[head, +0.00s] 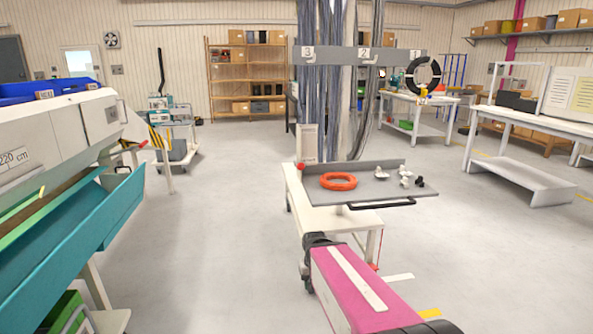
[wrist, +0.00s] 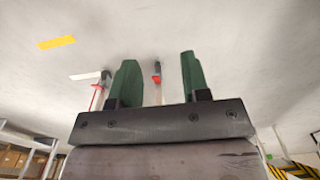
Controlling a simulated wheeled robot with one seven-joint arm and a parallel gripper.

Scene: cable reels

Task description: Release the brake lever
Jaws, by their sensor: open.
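The white cart (head: 345,212) stands ahead of me, with a grey top tray (head: 385,190). A small red part (head: 375,266) shows low by its right leg, and a red knob (head: 300,166) sits at its upper left corner. I cannot tell which of these, if either, is the brake lever. In the wrist view, my gripper (wrist: 158,68) is open and empty, its two green fingers apart. A red part on a leg (wrist: 156,79) shows between the fingers, beyond them. Another red part (wrist: 97,92) shows left of the left finger. My gripper is hidden in the head view.
An orange ring (head: 338,181) and several small white fittings (head: 405,178) lie on the tray, which has a black front handle (head: 384,203). A teal trough machine (head: 100,205) stands at left. A white bench (head: 535,150) is at right.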

